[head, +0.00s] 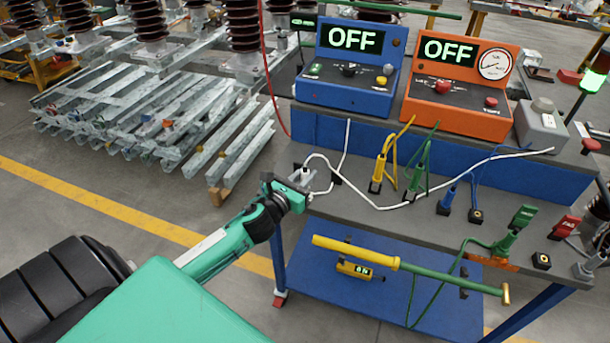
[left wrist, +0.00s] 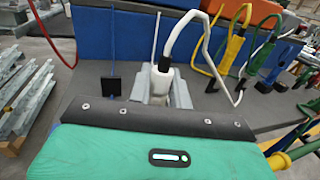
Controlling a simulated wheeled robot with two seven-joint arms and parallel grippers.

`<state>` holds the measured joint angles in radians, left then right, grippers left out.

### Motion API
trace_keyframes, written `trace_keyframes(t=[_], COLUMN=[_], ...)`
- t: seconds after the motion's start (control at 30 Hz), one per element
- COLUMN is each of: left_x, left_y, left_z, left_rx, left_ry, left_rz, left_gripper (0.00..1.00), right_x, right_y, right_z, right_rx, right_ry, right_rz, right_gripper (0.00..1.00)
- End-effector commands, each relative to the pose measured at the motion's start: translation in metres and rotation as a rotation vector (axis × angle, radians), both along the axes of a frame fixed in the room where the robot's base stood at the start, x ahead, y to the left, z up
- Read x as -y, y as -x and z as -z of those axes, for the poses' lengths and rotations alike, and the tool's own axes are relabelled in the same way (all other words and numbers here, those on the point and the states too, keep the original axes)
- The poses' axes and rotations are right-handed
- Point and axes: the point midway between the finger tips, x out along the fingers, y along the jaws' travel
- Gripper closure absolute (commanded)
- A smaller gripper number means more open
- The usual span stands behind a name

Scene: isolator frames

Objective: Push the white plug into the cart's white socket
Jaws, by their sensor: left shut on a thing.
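The white plug (head: 304,174) is between the jaws of my left gripper (head: 297,188), which is shut on it at the left end of the cart's grey shelf. In the left wrist view the plug (left wrist: 161,83) stands roughly upright between the grey fingers, with its white cord looping up and right. A small dark block (head: 336,174) with a thin white wire sits just right of the plug in the head view. I cannot tell for sure whether it is the white socket. The plug's lower end is hidden. My right gripper is not in view.
Yellow (head: 380,170), green (head: 414,180) and blue (head: 447,198) plugs stand along the shelf (head: 345,208) to the right. The white cord trails among them. Blue (head: 345,95) and orange (head: 455,115) consoles reading OFF stand behind. A yellow-and-green rod (head: 400,262) lies below.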

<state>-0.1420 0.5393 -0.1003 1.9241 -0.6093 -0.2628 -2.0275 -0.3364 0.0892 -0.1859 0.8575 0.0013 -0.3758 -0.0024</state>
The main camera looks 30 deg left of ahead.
Motion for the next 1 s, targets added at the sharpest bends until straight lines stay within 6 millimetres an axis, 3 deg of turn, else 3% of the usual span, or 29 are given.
trace_keyframes(t=[1.0], left_x=[0.0000], left_y=[0.0000], left_z=[0.0055], left_rx=[0.000], left_ry=[-0.001], left_rz=[0.000], left_gripper=[1.00], right_x=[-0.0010], right_y=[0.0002], right_z=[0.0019], right_rx=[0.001], right_ry=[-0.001], right_rz=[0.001], right_gripper=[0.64])
